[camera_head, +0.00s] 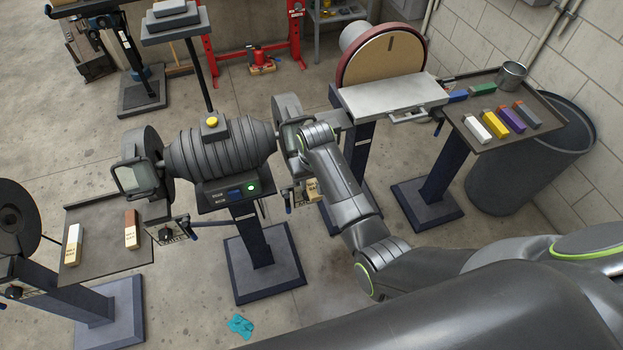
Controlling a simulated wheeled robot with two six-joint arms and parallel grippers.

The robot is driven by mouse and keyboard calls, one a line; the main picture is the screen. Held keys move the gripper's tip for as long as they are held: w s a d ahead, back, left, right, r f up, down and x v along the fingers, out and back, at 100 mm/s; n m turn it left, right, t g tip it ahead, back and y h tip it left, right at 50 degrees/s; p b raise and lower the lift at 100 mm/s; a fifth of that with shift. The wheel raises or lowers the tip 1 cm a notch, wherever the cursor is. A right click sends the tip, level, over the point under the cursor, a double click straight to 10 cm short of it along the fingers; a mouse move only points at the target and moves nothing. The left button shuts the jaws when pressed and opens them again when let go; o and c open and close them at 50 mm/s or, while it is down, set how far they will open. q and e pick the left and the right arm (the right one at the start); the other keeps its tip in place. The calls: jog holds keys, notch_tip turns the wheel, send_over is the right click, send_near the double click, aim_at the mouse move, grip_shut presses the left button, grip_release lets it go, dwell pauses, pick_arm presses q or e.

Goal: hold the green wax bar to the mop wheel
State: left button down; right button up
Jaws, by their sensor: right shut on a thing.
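A dark double-ended grinder (222,150) stands on a pedestal, its green light lit. Its right wheel (287,107) is partly covered by its guard and my right arm; I cannot tell which wheel is the mop. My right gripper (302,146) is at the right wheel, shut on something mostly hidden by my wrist. A cream-labelled piece (313,190) shows just below; I cannot tell whether it is the held bar. A green bar (482,88) lies on the right tray. My left gripper is not in view.
The right tray (500,137) holds several coloured bars and a metal cup (512,75). A disc sander (383,55) stands at back right, a dark bin (530,165) below the tray. The left tray (100,215) holds a white and a brown bar. A teal rag (240,325) lies on the floor.

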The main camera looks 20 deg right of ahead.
jog(key=shift+w, duration=0.7)
dwell(0.6)
jog(key=shift+r, duration=0.1)
dwell(1.2)
dwell(1.5)
jog(key=s, duration=0.8)
jog(key=shift+d, duration=0.1)
dwell(0.4)
